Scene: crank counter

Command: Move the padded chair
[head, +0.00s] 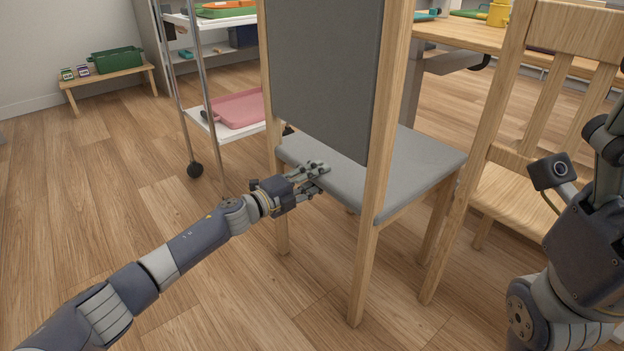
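The padded chair (325,85) stands in the middle of the head view, with a wooden frame, a grey padded back and a grey seat (410,165). Its back is toward me. My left gripper (322,170) is at the rear edge of the seat, just below the padded back and between the two back posts. I cannot tell whether its fingers touch the seat or whether they are open. My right arm (585,240) comes in at the right edge; its fingertips are out of view.
A plain wooden chair (520,190) stands close on the right. A wooden table (465,38) with a yellow mug (498,13) is behind. A wheeled cart (207,120) with a pink tray (240,108) stands behind left. A low bench (112,74) holds a green bin (116,60). Floor at left is clear.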

